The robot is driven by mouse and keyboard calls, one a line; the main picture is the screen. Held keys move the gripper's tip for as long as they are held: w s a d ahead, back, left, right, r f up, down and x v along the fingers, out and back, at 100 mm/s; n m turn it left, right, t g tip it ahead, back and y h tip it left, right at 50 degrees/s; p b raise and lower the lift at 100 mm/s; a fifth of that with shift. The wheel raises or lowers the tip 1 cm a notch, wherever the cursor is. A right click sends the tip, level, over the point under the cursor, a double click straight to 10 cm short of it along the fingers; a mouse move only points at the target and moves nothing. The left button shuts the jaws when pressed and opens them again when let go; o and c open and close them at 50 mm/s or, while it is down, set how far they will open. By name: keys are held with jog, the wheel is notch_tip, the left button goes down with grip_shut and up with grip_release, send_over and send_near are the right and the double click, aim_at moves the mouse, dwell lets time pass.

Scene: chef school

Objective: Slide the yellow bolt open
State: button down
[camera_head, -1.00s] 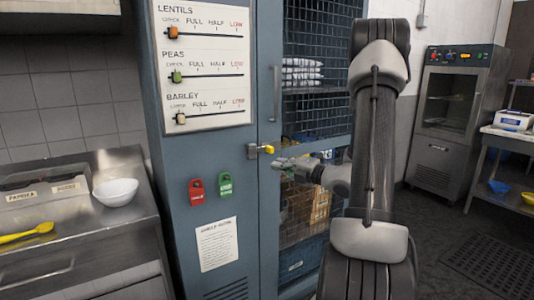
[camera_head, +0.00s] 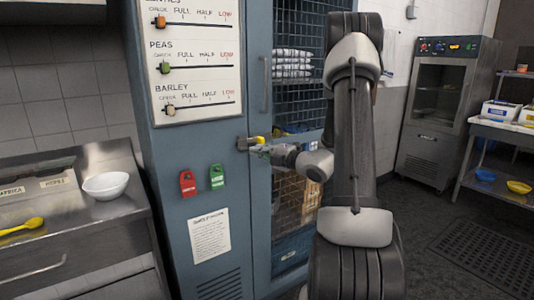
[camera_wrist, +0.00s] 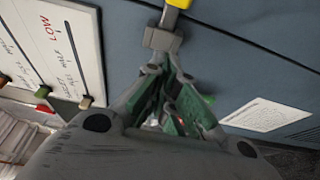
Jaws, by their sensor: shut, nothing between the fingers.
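The yellow bolt (camera_head: 260,140) is on the blue cabinet at the edge of its mesh door, beside a grey bracket (camera_head: 242,143). In the wrist view the yellow bolt (camera_wrist: 180,3) shows only at the top edge, coming out of a grey block (camera_wrist: 162,39). My gripper (camera_head: 259,149) is shut and empty, its tips right at the bolt and partly covering it. In the wrist view my gripper (camera_wrist: 166,66) has its green-padded fingers pointing at the grey block, just below it. I cannot tell whether they touch.
A steel counter with a white bowl (camera_head: 106,186) is at left. A grey oven cabinet (camera_head: 440,115) stands at right, with open floor before it.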

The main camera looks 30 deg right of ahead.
jog(key=w, duration=0.2)
jog(key=w+d, duration=0.1)
jog(key=w, duration=0.1)
jog(key=shift+w, duration=0.15)
jog(key=shift+d, duration=0.7)
jog(key=d, duration=0.7)
jog(key=shift+w, duration=0.15)
jog(key=shift+d, duration=0.15)
